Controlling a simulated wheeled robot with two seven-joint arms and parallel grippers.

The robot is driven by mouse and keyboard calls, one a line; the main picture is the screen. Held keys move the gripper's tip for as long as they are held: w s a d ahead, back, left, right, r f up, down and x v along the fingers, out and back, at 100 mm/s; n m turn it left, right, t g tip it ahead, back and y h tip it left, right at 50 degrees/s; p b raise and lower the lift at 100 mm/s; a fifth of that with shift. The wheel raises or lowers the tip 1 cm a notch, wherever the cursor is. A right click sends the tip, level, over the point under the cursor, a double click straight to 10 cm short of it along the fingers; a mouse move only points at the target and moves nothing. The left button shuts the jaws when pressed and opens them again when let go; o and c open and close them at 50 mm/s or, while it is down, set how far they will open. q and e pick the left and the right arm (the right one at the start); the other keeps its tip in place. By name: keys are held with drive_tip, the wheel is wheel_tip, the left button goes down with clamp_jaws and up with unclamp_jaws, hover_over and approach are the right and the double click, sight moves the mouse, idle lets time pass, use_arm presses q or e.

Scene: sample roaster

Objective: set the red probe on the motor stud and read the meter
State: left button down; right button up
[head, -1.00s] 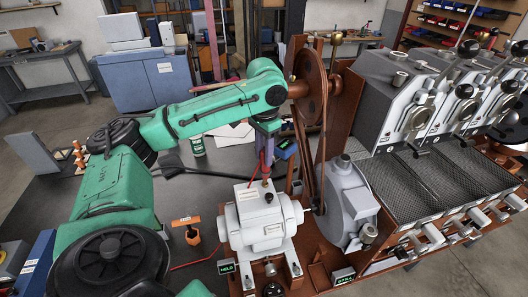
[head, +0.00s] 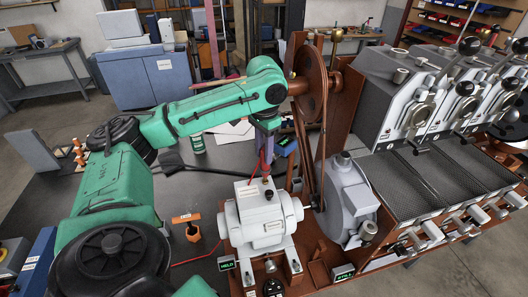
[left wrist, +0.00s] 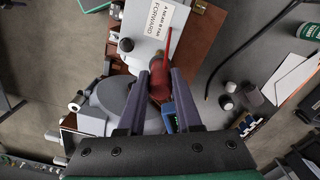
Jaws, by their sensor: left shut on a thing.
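The white motor (head: 258,222) stands on the red-brown base, with a small stud (head: 268,194) on its top. My left gripper (head: 265,152) points down above the motor. In the left wrist view my left gripper (left wrist: 157,88) is shut on the red probe (left wrist: 159,83), which sits between the fingers. A thin red length runs up from it over the motor's white top (left wrist: 150,22). I cannot tell whether the probe's tip touches the stud. My right gripper is not in view.
A brown pulley wheel (head: 311,86) with belt and a grey blower housing (head: 347,198) stand close right of the motor. Roaster units (head: 400,110) fill the right. An orange-topped stand (head: 190,228) is on the dark table. Small displays read HELD (head: 227,263) and STILL (head: 343,272).

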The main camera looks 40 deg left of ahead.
use_arm(q)
drive_tip(key=shift+r, duration=3.4)
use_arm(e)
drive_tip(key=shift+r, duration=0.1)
use_arm(q)
drive_tip(key=shift+f, duration=0.1)
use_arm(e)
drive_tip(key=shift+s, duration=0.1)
